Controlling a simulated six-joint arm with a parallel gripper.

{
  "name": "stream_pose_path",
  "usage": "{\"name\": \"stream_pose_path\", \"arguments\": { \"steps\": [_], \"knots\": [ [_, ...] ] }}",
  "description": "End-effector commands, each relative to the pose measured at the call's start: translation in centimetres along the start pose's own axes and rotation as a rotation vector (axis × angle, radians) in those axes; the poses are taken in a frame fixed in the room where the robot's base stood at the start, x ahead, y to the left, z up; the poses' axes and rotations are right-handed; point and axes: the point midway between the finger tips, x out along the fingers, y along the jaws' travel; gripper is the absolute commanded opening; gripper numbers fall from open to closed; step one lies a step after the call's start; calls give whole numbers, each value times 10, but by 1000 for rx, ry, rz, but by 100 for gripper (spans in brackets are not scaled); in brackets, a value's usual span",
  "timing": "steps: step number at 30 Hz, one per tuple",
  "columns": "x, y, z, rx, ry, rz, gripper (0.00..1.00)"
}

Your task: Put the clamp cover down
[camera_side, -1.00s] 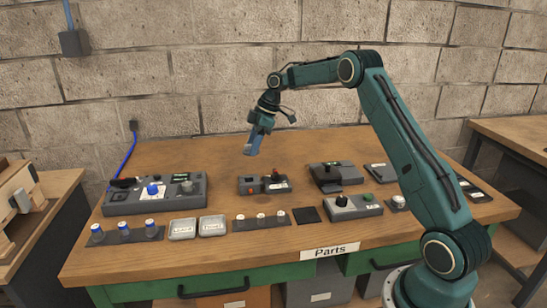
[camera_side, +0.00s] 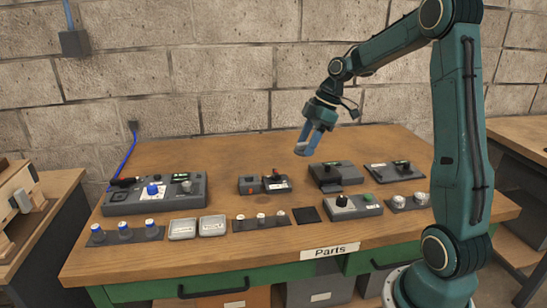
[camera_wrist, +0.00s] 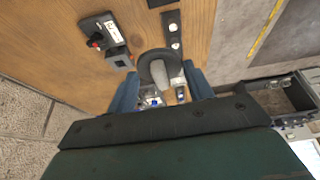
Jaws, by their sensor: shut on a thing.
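My gripper (camera_side: 312,140) is in the air above the back middle of the bench, its blue fingers slanting down. In the wrist view my gripper (camera_wrist: 162,88) has a blue finger on each side of a dark round piece with a grey tapered part, which I take to be the clamp cover (camera_wrist: 158,70). It is held between the fingers. In the side view the clamp cover is a small greyish shape (camera_side: 302,151) at the fingertips, clear of the bench; its details are too small to tell. Its far side is hidden.
The wooden bench (camera_side: 230,157) carries control boxes: a large one at left (camera_side: 130,207), a small one in the middle (camera_side: 250,186) and a dark one at right (camera_side: 335,173). Two pale dishes (camera_side: 183,228) and a dark square pad (camera_side: 307,214) lie near the front.

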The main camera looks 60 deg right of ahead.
Motion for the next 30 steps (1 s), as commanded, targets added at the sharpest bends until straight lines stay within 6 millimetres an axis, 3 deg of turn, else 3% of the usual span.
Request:
{"name": "stream_pose_path", "arguments": {
  "steps": [6, 17, 23, 30],
  "knots": [
    [-6, -21, 9, 1, 1, 0, 29],
    [-2, -25, 12, 0, 1, -2, 29],
    [20, -26, 21, 2, 0, -4, 29],
    [62, -25, 38, 2, 0, -5, 29]
  ]
}}
